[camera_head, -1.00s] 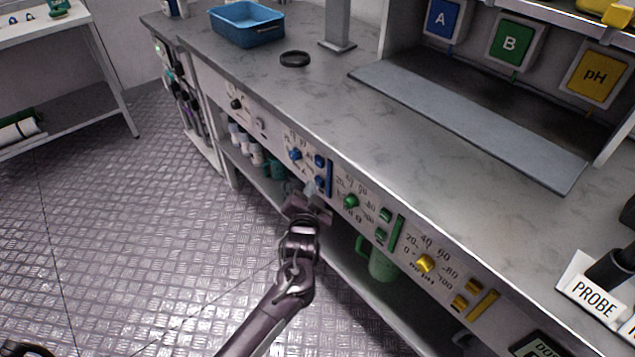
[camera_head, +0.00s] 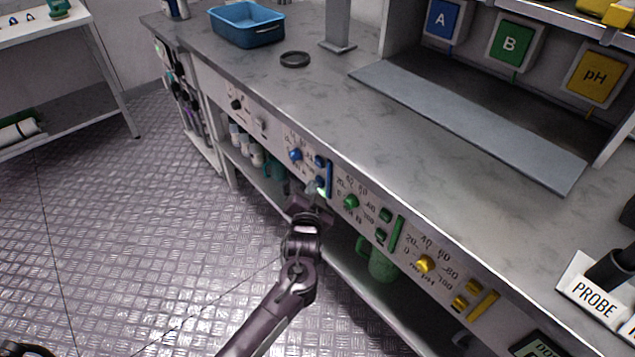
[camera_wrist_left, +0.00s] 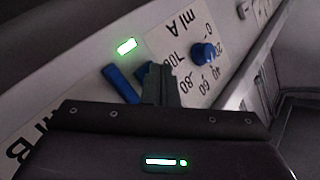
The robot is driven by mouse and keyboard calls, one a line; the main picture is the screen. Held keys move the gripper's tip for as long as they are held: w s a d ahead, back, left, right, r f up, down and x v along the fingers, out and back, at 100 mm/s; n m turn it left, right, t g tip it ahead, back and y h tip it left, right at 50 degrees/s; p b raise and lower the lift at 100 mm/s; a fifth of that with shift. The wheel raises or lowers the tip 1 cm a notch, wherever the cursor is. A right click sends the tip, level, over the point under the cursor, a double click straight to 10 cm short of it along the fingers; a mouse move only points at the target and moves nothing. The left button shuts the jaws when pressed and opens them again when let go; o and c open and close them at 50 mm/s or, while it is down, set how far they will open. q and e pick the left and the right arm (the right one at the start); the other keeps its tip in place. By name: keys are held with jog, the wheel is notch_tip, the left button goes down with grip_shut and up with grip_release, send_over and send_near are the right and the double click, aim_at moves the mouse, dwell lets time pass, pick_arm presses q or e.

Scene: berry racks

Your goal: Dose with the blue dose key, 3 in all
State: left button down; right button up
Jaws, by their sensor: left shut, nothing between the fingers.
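The blue section of the front panel has a round blue dial knob (camera_head: 295,154), an upper blue key (camera_head: 320,161), a lower blue key (camera_head: 319,181) and an upright blue bar (camera_head: 329,178). My left gripper (camera_head: 314,188) is shut and empty, its tips at the lower blue key; I cannot tell whether they touch it. In the left wrist view the shut fingers (camera_wrist_left: 160,82) partly cover a blue key (camera_wrist_left: 141,72). The blue bar (camera_wrist_left: 121,84), the blue knob (camera_wrist_left: 203,53) and a lit green lamp (camera_wrist_left: 127,46) show there. My right gripper is not in view.
Green knob (camera_head: 351,201) and yellow knob (camera_head: 425,263) sections continue along the panel to the right. Bottles (camera_head: 256,155) and a green jug (camera_head: 382,266) stand on the shelf below. The counter (camera_head: 430,140) above is mostly clear; a black ring (camera_head: 295,59) lies on it.

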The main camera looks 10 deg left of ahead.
pick_arm(q)
jog(key=shift+s+a+p, duration=0.45)
jog(key=shift+s+p, duration=0.15)
jog(key=shift+s, duration=0.05)
jog(key=s+a+p, duration=0.1)
jog(key=s, duration=0.1)
jog(key=s+a+p, duration=0.2)
dwell(0.9)
